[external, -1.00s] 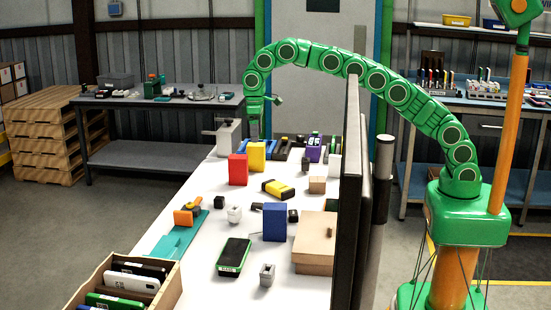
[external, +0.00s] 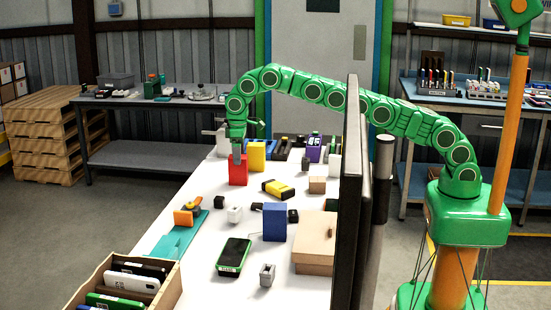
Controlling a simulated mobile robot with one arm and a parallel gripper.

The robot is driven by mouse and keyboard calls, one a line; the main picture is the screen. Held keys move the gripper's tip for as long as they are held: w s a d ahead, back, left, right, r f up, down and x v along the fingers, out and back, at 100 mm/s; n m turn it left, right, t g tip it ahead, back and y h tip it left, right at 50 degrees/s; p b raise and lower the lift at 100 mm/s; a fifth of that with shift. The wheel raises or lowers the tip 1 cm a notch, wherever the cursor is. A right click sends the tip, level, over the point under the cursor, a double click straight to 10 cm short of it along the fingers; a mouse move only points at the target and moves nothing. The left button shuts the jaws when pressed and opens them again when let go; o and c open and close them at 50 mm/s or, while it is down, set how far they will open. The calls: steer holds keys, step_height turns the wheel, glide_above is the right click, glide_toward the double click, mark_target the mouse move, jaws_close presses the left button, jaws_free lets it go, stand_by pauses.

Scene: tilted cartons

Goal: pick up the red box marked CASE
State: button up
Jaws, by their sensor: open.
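The red box (external: 237,174) stands upright on the white table (external: 205,256), left of and touching or very near a yellow box (external: 257,155). No marking can be read on it at this size. My gripper (external: 238,156) points down at the top of the red box, its fingers overlapping the box's upper edge in the picture. The gripper is open. Whether the fingers straddle the box or are in front of it cannot be told.
A yellow and black item (external: 278,189) lies in front to the right. A blue box (external: 274,222) and a tan carton (external: 315,240) stand nearer. The table left of centre has some clear room.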

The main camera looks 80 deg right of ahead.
mark_target(238, 168)
steer(key=shift+w+d+f, duration=0.15)
steer(key=shift+f, duration=1.5)
steer(key=shift+w+d+f, duration=0.1)
steer(key=shift+f, duration=1.5)
steer(key=c, duration=1.2)
steer(key=shift+r, duration=1.6)
steer(key=shift+c, duration=0.2)
steer(key=shift+s+r, duration=0.8)
steer(key=shift+r, duration=0.15)
steer(key=s+r, duration=0.8)
steer(key=s, duration=0.4)
steer(key=shift+s+d, duration=0.15)
steer(key=shift+s, duration=0.05)
